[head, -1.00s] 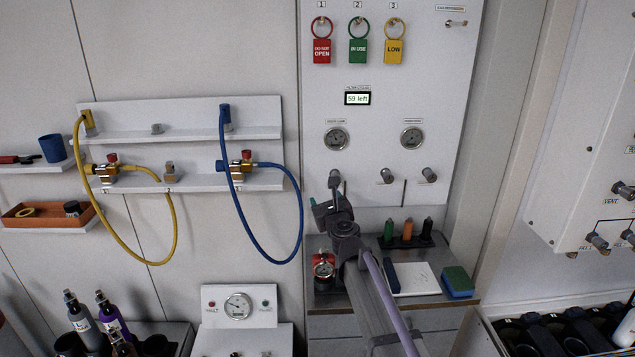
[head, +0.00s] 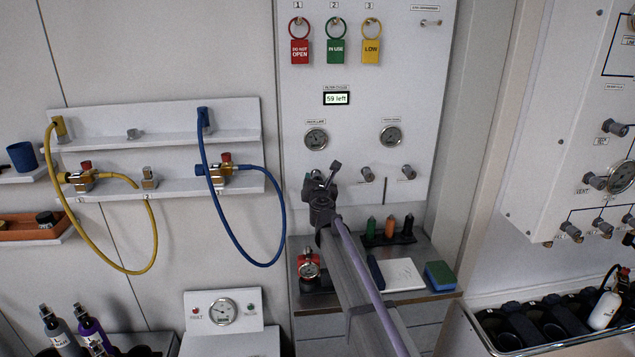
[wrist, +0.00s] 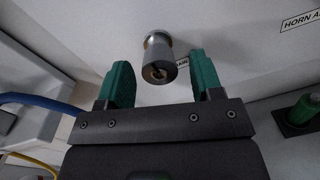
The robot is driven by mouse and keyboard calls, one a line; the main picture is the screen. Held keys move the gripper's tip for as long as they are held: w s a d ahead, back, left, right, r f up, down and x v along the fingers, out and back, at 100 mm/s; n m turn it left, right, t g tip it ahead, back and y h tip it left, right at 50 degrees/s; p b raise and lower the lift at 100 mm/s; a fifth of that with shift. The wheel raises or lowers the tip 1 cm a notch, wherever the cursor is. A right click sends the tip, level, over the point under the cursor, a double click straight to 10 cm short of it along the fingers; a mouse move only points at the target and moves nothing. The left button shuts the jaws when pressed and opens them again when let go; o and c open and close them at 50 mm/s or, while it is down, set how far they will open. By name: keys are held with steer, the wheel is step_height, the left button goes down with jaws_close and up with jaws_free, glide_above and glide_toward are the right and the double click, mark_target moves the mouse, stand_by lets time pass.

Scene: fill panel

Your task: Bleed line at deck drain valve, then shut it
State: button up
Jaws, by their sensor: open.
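In the wrist view a metal valve knob (wrist: 160,62) with a brass-coloured centre sticks out from the white panel. A partly hidden label beside it ends in "AIN". My gripper (wrist: 160,72) is open, with one green finger on each side of the knob. The knob's outer end lies roughly between the fingertips, and I see a gap on both sides. In the head view my gripper (head: 321,183) is at the lower left of the panel (head: 355,150), and it hides the left knob position. The left gauge (head: 316,139) is above it; its reading is too small to tell.
Two more knobs (head: 367,174) (head: 408,172) stick out to the right of my gripper. Below are a counter with a red-bodied gauge (head: 309,265), a white pad (head: 400,274) and a sponge (head: 440,275). A blue hose (head: 283,215) loops close on the left.

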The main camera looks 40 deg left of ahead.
steer(key=shift+w+a, duration=0.35)
steer(key=shift+c, duration=0.3)
steer(key=c, duration=0.9)
steer(key=shift+o, duration=0.2)
steer(key=shift+n, duration=0.3)
